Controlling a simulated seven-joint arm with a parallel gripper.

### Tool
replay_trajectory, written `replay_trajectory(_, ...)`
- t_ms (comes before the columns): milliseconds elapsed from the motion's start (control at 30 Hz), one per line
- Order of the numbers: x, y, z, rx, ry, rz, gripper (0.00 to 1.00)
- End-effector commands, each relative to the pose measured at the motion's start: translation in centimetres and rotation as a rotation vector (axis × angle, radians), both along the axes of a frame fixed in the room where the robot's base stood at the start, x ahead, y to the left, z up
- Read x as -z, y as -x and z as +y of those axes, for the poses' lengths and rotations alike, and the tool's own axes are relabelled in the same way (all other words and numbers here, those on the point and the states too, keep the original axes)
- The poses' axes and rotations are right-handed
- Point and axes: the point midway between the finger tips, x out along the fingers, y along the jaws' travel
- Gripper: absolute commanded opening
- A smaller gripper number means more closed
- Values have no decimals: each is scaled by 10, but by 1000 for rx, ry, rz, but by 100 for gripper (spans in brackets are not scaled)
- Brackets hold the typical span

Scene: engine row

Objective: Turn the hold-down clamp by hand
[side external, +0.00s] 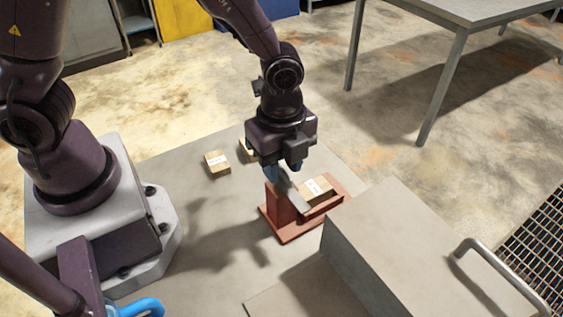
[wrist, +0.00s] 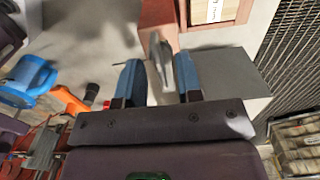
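The hold-down clamp's grey metal bar (side external: 297,199) sits on a red fixture (side external: 278,210) with a raised block at its left end. It slants down beside a labelled wooden block (side external: 317,190) lying on the fixture. My gripper (side external: 284,172) is right above the clamp, fingers pointing down. In the wrist view my gripper (wrist: 158,60) has its two blue fingers apart, with the grey clamp part (wrist: 160,50) between them and gaps visible on both sides. The wooden block shows in the wrist view too (wrist: 213,9). The clamp's top is partly hidden by my gripper in the side view.
Wooden blocks (side external: 217,164) lie on the grey table (side external: 190,210) behind the fixture. A large grey box with a handle (side external: 400,250) stands close at the right front. In the wrist view, a blue object (wrist: 28,80) and an orange tool (wrist: 70,102) are at left.

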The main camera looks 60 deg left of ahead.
Motion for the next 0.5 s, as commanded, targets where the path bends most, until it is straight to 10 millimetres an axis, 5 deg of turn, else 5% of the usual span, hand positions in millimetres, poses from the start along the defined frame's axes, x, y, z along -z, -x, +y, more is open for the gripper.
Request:
replay_trajectory(333, 5, 0, 0, 0, 0, 0, 33)
replay_trajectory(500, 5, 0, 0, 0, 0, 0, 0)
